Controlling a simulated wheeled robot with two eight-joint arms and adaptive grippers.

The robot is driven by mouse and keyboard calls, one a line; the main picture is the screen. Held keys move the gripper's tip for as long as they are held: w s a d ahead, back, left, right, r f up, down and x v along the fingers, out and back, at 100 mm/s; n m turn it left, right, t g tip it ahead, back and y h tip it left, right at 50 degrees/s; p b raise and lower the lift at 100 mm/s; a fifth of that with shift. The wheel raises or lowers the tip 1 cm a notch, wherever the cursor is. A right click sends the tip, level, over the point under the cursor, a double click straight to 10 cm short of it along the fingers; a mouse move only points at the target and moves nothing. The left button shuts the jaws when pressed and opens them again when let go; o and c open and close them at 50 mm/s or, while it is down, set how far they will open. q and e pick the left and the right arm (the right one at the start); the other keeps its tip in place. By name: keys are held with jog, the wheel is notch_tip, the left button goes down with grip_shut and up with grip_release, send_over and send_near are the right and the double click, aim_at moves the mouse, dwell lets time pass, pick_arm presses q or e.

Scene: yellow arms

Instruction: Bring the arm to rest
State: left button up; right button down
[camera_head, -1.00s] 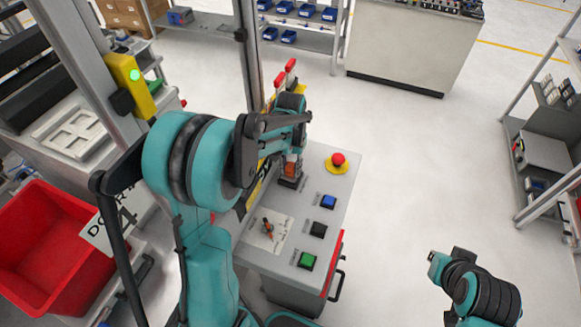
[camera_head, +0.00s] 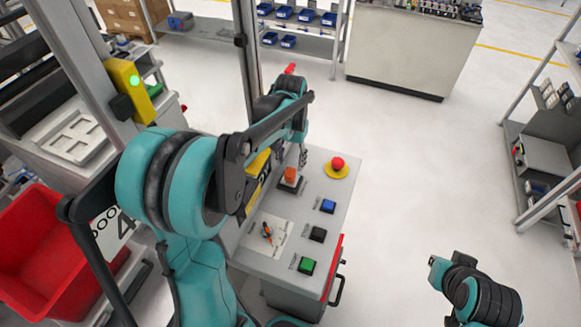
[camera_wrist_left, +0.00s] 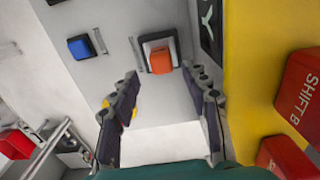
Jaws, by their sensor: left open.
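My left arm (camera_head: 190,190) is teal and black and reaches over the grey control panel from the left. My left gripper (camera_head: 302,155) is small and partly hidden by its own wrist in the head view, just behind the orange switch (camera_head: 291,174) on its dark base. In the left wrist view its two dark fingers (camera_wrist_left: 160,95) stand apart with nothing between them. The orange switch (camera_wrist_left: 161,60) shows beyond the fingertips, apart from them. My right arm (camera_head: 478,290) is at the lower right; its gripper does not show.
The panel (camera_head: 335,215) carries a red emergency button (camera_head: 337,163) and blue (camera_head: 328,206), black (camera_head: 318,234) and green (camera_head: 307,265) buttons. A grey post (camera_head: 245,60) stands behind the arm. A red bin (camera_head: 35,235) is at left.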

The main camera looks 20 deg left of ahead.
pick_arm(q)
jog(key=shift+a+r, duration=0.1)
jog(key=shift+r, duration=0.8)
jog(key=shift+r, duration=0.1)
